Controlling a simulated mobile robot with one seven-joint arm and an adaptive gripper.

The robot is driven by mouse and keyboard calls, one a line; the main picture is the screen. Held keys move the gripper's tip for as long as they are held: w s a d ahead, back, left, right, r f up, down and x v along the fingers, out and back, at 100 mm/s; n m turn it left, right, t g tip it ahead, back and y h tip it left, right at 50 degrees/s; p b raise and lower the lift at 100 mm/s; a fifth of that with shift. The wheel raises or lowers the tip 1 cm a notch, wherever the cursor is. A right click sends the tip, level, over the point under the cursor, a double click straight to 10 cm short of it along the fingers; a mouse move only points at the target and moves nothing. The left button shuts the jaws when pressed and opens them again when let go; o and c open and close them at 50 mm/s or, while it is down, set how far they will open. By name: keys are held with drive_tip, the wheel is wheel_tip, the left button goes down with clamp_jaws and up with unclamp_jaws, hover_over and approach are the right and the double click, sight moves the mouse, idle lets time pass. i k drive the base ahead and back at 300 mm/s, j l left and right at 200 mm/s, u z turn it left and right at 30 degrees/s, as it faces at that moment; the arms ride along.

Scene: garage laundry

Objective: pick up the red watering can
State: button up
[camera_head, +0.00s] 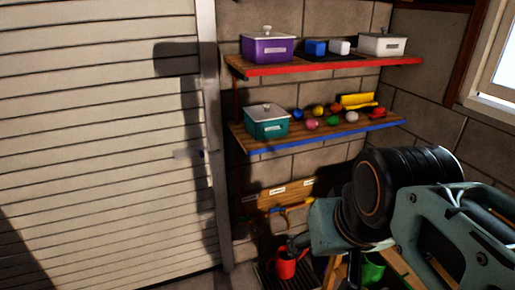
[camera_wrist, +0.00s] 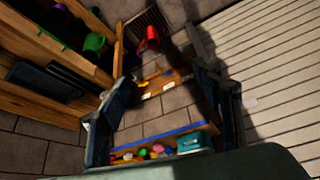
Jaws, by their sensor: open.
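The red watering can (camera_head: 286,267) stands low on a dark slatted mat (camera_head: 264,277), below the shelves in the head view. In the wrist view the red can (camera_wrist: 150,37) shows beyond the fingers, near the top.
A blue-edged shelf (camera_head: 325,133) holds a teal box (camera_head: 266,120) and small coloured items. A red-edged shelf (camera_head: 335,64) is above. A green container (camera_head: 373,268) and wooden parts stand right of the can. A slatted door (camera_head: 100,140) is on the left.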

sight(284, 268)
drive_tip(key=z, duration=1.55)
drive_tip(key=u, duration=1.35)
drive_tip(key=i+j+z, duration=0.2)
drive_tip(key=i+j, duration=0.45)
drive_tip(key=i+j+z, duration=0.3)
drive_tip(key=j, duration=0.25)
drive_tip(key=i+j+z, duration=0.1)
drive_tip(key=j, duration=0.25)
drive_tip(key=i+l, duration=0.05)
drive_tip(key=i, duration=0.05)
